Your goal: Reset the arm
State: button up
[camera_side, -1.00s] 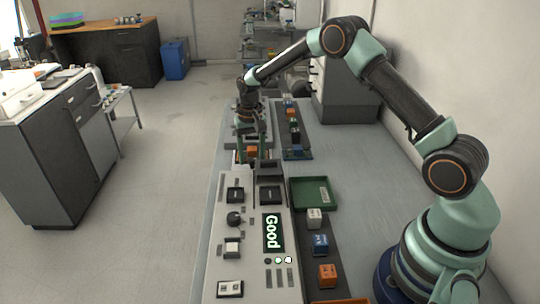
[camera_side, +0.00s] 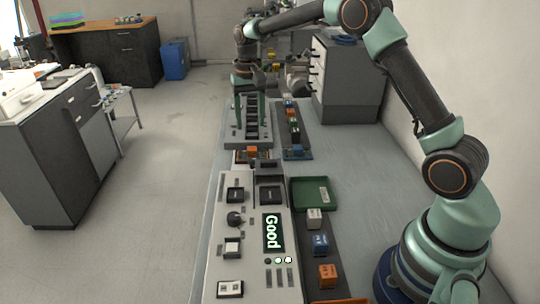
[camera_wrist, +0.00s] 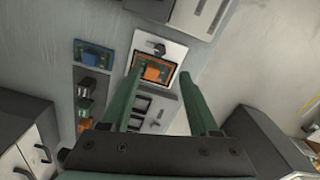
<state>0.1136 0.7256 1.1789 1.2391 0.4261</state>
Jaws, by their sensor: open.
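My gripper (camera_side: 250,120) is above the grey rack (camera_side: 235,138) on the bench in the side view, with its two green fingers pointing down. In the wrist view my gripper (camera_wrist: 160,75) is open, its fingers wide apart with nothing held between them.
A control panel with a "Good" display (camera_side: 272,232) stands nearer, beside a green tray (camera_side: 310,194). White (camera_side: 314,218), blue (camera_side: 320,243) and orange (camera_side: 327,273) blocks stand in a row. A strip with several small blocks (camera_side: 293,125) lies right of the rack.

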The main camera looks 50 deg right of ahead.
jog(key=shift+r, duration=0.15)
jog(key=s+a+r+n+t, duration=0.2)
jog(key=s+r, duration=0.4)
jog(key=s, duration=0.2)
jog(key=s+a+r+n+t, duration=0.2)
jog(key=s+a+r, duration=0.1)
jog(key=s+r, duration=0.4)
jog(key=s+f+n+t, duration=0.1)
jog(key=s+f+n, duration=0.1)
jog(key=s, duration=0.6)
jog(key=shift+s+a+f+t, duration=0.25)
jog(key=shift+a+f, duration=0.2)
jog(key=shift+f, duration=0.25)
